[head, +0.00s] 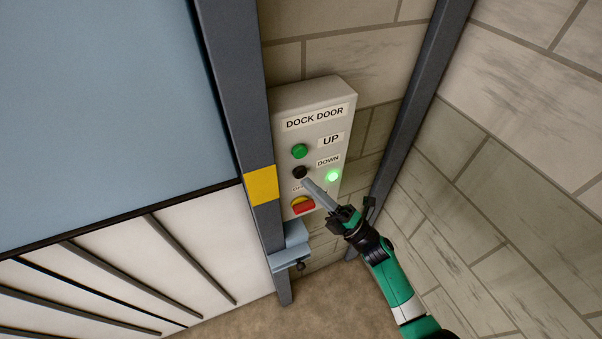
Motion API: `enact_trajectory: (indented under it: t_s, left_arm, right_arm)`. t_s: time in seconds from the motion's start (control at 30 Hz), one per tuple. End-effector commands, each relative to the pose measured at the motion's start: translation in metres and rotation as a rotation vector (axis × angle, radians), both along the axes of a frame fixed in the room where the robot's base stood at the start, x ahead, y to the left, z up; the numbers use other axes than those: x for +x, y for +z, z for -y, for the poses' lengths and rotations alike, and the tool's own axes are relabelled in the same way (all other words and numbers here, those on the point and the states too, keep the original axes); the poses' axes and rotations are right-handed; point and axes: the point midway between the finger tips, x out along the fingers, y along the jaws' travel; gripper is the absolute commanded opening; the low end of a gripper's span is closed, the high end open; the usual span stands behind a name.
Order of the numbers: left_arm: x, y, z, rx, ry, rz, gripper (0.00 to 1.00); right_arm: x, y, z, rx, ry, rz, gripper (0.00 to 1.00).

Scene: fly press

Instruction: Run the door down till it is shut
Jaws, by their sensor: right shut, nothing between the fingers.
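A grey-white control box labelled DOCK DOOR (345,104) is on the block wall. It has a green UP button (299,151), a black DOWN button (300,172), a lit green lamp (332,176) and a red stop button (303,206) on yellow. My right gripper (307,184) is shut and empty, its tip at the lower edge of the DOWN button; I cannot tell whether it presses it. The pale blue door (100,100) fills the upper left, its dark bottom edge (120,220) above an open gap. My left gripper is not in view.
A dark steel post (232,90) with a yellow band (260,185) stands between door and box. A pale bracket (288,255) juts out below the box. A white surface with dark strips (190,240) shows below the door. Brown floor (320,310) is clear.

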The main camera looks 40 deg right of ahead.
Motion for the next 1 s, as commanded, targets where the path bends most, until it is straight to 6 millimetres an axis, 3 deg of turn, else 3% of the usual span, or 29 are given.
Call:
enact_trajectory:
  t_s: [1.0]
  left_arm:
    - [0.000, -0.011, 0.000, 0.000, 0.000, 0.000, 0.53]
  right_arm:
    - [0.011, 0.000, 0.004, 0.000, 0.000, 0.000, 0.00]
